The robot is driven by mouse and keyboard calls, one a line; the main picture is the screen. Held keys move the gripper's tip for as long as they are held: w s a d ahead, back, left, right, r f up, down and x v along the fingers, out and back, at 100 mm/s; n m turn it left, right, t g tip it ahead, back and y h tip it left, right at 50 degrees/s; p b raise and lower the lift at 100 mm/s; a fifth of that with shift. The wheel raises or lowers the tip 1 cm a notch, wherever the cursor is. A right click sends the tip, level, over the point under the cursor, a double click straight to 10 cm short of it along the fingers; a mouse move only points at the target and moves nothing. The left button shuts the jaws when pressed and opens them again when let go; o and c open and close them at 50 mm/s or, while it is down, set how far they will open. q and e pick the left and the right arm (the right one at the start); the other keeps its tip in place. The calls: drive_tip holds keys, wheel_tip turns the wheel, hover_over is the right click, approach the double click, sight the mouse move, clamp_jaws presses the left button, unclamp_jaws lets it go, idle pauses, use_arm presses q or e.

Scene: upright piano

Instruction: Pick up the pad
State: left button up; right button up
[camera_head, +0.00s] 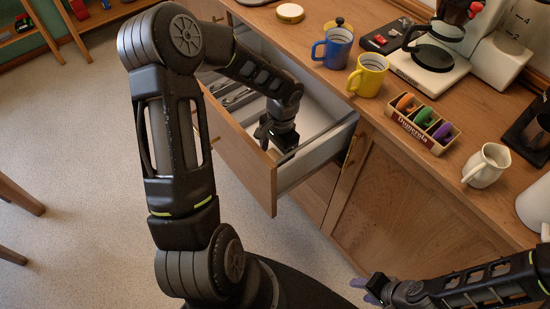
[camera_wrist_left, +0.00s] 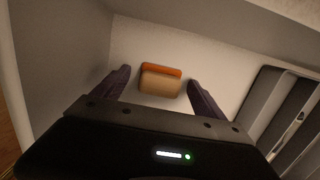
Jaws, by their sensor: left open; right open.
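A small pad (camera_wrist_left: 160,84), tan with an orange strip along one long side, lies on the pale floor of the open drawer (camera_head: 262,188). In the left wrist view it sits between the two fingers of my left gripper (camera_wrist_left: 158,76), with a gap on both sides. My left gripper is open and empty, pointing down into the drawer; it also shows in the head view (camera_head: 272,133). The pad cannot be made out in the head view. My right gripper (camera_head: 371,289) is open and empty at the bottom right, in front of the cabinet.
A cutlery tray (camera_wrist_left: 290,110) lies to the right inside the drawer; drawer walls stand close around my left gripper. On the counter are a blue mug (camera_head: 334,48), a yellow mug (camera_head: 369,75), a box of coloured items (camera_head: 422,124), a cream jug (camera_head: 487,165) and a coffee maker (camera_head: 430,60).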

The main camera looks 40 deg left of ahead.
sight(275, 155)
use_arm(q)
drive_tip(key=shift+c, duration=0.2)
drive_tip(key=c, duration=1.4)
drive_tip(key=shift+r, duration=0.1)
drive_tip(key=shift+c, duration=0.2)
wheel_tip(275, 155, up, 10)
drive_tip(key=shift+f+p, duration=0.1)
drive_tip(key=shift+p, duration=0.2)
